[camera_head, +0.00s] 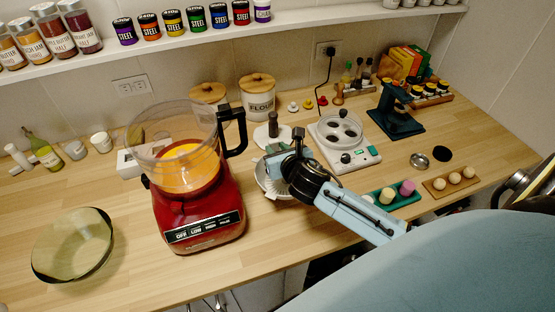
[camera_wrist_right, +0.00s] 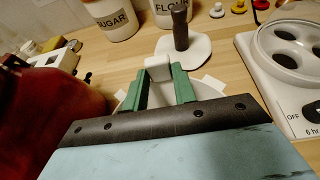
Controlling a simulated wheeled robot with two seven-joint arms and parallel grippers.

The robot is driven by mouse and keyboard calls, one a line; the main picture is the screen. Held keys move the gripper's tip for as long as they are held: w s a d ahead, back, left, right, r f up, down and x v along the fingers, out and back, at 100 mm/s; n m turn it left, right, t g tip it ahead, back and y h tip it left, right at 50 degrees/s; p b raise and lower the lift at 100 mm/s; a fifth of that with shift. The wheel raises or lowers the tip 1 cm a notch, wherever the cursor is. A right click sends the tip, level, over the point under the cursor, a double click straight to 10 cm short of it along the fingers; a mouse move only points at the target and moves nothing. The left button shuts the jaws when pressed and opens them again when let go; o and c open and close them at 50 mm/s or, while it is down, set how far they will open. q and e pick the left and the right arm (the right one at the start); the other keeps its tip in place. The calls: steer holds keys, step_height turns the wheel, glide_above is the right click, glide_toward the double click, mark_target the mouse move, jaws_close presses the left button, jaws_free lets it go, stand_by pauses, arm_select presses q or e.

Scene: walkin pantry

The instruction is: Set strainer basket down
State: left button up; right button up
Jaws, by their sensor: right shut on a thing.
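The strainer basket (camera_head: 268,184) is a white, ribbed, shallow bowl at the middle of the counter, just right of the red food processor. My right gripper (camera_head: 271,155) reaches in from the right above it and covers much of it. In the right wrist view, its green fingers (camera_wrist_right: 159,82) are shut on a white upright part (camera_wrist_right: 158,66) of the basket. White edges of the basket (camera_wrist_right: 210,84) show on either side of the fingers. I cannot tell whether the basket's underside touches the counter. My left gripper is not in view.
The food processor (camera_head: 200,205) stands close on the left, with a glass bowl (camera_head: 73,245) beyond it. A white piece with a dark upright handle (camera_head: 272,134) is behind; a white appliance (camera_head: 345,148) and a green tray (camera_head: 410,196) are right. The front left counter has free room.

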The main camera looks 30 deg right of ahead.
steer(key=shift+f+b, duration=0.3)
steer(key=shift+f, duration=1.25)
steer(key=shift+f, duration=0.15)
steer(key=o, duration=1.1)
steer(key=shift+c, duration=0.2)
steer(key=shift+s+r, duration=0.2)
steer(key=p+v, duration=0.1)
steer(key=v, duration=1)
steer(key=shift+s+a+r, duration=0.1)
steer(key=shift+s+r, duration=0.15)
